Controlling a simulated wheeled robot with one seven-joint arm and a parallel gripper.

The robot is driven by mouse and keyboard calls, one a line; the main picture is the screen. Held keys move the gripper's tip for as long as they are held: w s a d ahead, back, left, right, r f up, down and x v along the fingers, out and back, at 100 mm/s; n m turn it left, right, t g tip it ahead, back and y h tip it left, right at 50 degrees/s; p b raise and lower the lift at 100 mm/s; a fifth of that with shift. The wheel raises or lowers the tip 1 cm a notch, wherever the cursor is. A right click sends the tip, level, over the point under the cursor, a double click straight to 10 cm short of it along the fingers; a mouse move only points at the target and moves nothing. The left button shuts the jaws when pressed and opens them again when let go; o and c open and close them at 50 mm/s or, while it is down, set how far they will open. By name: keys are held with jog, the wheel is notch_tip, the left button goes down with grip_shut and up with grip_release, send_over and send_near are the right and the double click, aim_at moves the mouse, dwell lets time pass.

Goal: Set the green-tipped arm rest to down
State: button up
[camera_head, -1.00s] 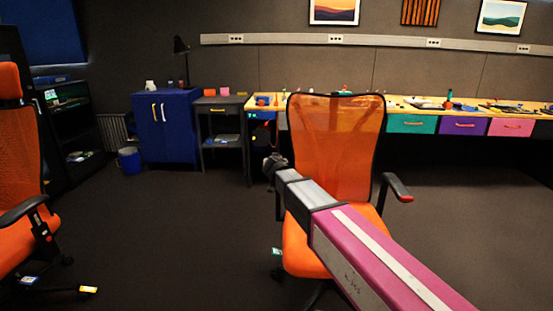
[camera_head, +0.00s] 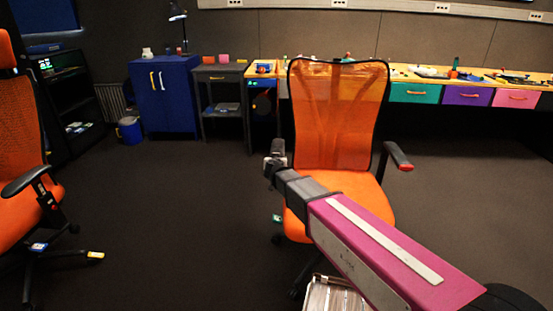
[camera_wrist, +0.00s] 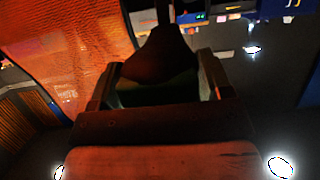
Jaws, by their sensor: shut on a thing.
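The orange mesh chair (camera_head: 338,115) stands in the middle of the head view, its back towards the desk. Its right arm rest has a red tip (camera_head: 400,157). Its left arm rest (camera_head: 279,147) is mostly hidden by my gripper (camera_head: 271,164), beside the seat's left edge. In the wrist view, my gripper (camera_wrist: 157,85) is closed around a dark arm rest (camera_wrist: 160,55) with a dim greenish face (camera_wrist: 155,92) between the fingers. The picture is dark there, so the tip's colour is only faintly visible. My gripper is about level with the red-tipped arm rest.
Another orange chair (camera_head: 22,150) stands at the far left. A blue cabinet (camera_head: 165,100), a grey side table (camera_head: 220,72) and a long desk with coloured drawers (camera_head: 415,92) line the back. Floor between the two chairs is clear.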

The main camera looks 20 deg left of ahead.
dwell(0.3)
jog(key=o, duration=1.3)
jog(key=shift+s, duration=0.1)
jog(key=v, duration=1)
jog(key=shift+s, duration=0.25)
